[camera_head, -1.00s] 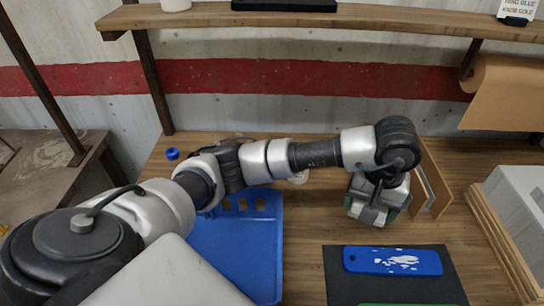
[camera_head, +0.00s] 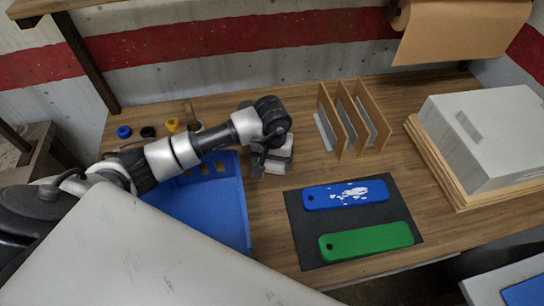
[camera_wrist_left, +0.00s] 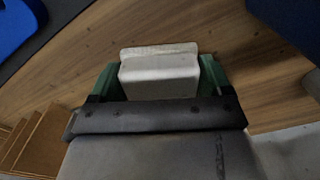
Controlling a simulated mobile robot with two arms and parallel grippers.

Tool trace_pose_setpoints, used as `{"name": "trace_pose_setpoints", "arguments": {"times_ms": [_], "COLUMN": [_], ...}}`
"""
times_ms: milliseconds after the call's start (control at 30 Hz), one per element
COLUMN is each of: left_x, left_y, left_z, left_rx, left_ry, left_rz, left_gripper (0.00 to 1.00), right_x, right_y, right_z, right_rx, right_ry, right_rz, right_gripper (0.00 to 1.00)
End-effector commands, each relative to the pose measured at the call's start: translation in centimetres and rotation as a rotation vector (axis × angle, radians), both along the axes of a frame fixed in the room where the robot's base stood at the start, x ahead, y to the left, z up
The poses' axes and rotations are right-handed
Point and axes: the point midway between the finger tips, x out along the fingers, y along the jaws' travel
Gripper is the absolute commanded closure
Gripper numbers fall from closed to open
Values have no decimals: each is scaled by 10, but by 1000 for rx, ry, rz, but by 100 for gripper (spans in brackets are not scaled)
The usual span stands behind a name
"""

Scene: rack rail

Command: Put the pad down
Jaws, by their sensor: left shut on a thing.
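My left gripper (camera_head: 272,166) is shut on a pale grey-white pad (camera_wrist_left: 158,72), which sits between the two green fingers (camera_wrist_left: 158,80) in the left wrist view. In the head view the gripper is over the wooden bench, between the blue tray (camera_head: 247,215) on the left and the upper left corner of the dark mat (camera_head: 296,235). Bare wood lies around the pad in the wrist view. I cannot tell whether the pad touches the bench. My right gripper is not in view.
A blue bar (camera_head: 320,200) and a green bar (camera_head: 365,241) lie on the mat. A rack of upright wooden dividers (camera_head: 343,115) stands behind, right of the gripper. A large grey-white box (camera_head: 490,135) is at the right. Small coloured rings (camera_head: 173,125) lie behind the tray.

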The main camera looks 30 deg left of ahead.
Motion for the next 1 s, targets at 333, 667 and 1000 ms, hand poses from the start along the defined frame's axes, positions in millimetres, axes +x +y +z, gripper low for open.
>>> {"name": "trace_pose_setpoints", "arguments": {"times_ms": [333, 667, 1000], "left_x": [1, 0, 2], "left_y": [0, 0, 0], "left_z": [-4, -5, 16], "left_rx": [0, -1, 0], "left_ry": [-2, -1, -7], "left_rz": [0, 0, -2], "left_gripper": [45, 0, 0], "right_x": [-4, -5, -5], "right_y": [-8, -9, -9], "right_z": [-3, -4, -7], "right_rx": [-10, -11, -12], "right_ry": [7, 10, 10], "right_rz": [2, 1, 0], "right_gripper": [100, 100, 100]}}
